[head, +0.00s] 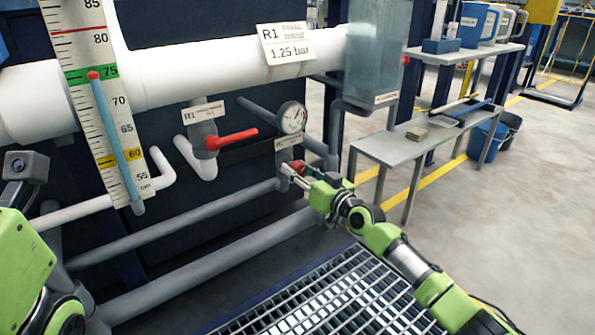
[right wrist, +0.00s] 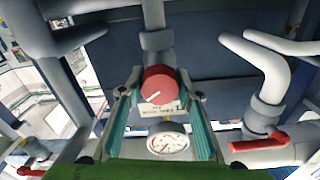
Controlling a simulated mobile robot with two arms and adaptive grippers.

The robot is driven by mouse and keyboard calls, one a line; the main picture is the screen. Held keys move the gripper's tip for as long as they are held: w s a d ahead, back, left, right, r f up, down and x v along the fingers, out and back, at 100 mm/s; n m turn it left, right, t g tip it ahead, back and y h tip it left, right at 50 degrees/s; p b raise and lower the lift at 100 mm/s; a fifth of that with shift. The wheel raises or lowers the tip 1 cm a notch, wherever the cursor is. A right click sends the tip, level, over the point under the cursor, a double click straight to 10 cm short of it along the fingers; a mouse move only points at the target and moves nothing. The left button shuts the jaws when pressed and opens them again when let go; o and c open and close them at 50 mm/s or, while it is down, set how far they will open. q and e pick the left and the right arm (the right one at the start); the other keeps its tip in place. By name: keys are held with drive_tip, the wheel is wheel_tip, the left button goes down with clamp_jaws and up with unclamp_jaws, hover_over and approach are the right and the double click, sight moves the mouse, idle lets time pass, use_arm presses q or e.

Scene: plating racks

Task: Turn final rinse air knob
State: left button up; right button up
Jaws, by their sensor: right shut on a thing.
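The red final rinse air knob (head: 299,167) sits on a grey pipe fitting below the pressure gauge (head: 292,117). In the right wrist view the round knob (right wrist: 158,85) shows a white mark on its face. My right gripper (head: 291,170) is at the knob in the head view. In the right wrist view its two teal-lined fingers (right wrist: 159,88) stand on either side of the knob, shut on it. The gauge (right wrist: 168,142) shows between the fingers there. The needle reading is too small to tell.
A red lever valve (head: 230,139) is left of the knob. A white pipe (head: 190,75) labelled 1.25 bar runs above. A scale with a blue tube (head: 105,110) stands at the left. Metal grating (head: 330,300) lies below. A grey bench (head: 420,145) is at the right.

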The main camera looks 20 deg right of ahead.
drive_tip(key=o, duration=1.1)
drive_tip(key=shift+s, duration=0.1)
drive_tip(key=v, duration=1.1)
drive_tip(key=shift+s+d, duration=0.15)
drive_tip(key=shift+s, duration=0.25)
